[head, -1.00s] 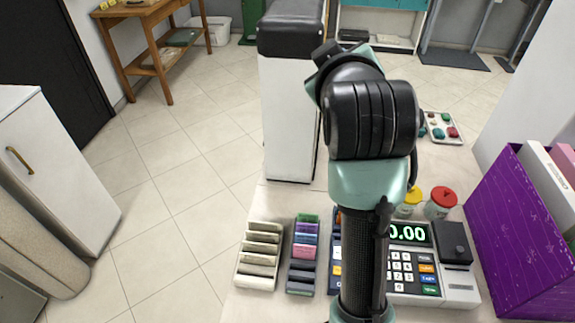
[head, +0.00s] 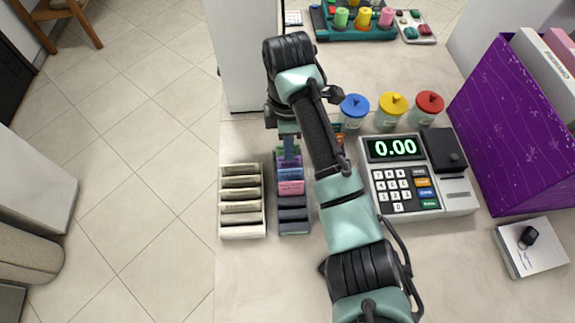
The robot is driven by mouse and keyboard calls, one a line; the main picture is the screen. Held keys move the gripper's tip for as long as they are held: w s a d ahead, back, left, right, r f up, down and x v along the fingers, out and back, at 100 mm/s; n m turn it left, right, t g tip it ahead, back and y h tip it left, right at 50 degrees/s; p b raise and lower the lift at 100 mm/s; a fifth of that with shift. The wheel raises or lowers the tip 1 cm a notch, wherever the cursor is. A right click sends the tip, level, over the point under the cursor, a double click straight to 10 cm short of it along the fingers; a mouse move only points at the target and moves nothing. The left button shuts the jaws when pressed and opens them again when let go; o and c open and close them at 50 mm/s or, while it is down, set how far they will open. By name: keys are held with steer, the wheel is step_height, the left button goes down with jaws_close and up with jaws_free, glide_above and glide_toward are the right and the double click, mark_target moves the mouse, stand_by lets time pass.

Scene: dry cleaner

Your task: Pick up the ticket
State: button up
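No single ticket stands out, but two slotted racks on the counter hold slips that look like tickets. The dark rack (head: 294,228) holds coloured slips, among them a pink slip (head: 291,188) with dark printing. The cream rack (head: 243,232) to its left holds beige slips. My gripper (head: 289,150) points down at the far end of the dark rack. A narrow bluish piece shows at its tip; I cannot tell if it is a finger or a slip. The fingers are too small and covered to show whether they are open, and the arm hides the area right of the rack.
A cash register (head: 415,175) reading 0.00 stands right of my arm. Behind it are blue (head: 354,108), yellow (head: 392,107) and red (head: 429,105) lidded jars. A purple box (head: 510,120) stands at the right. The front left counter (head: 255,285) is clear.

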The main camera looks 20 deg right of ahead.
mark_target(289, 167)
steer(key=shift+s+f, duration=0.15)
steer(key=shift+f, duration=3)
steer(key=shift+c, duration=0.3)
jaws_close()
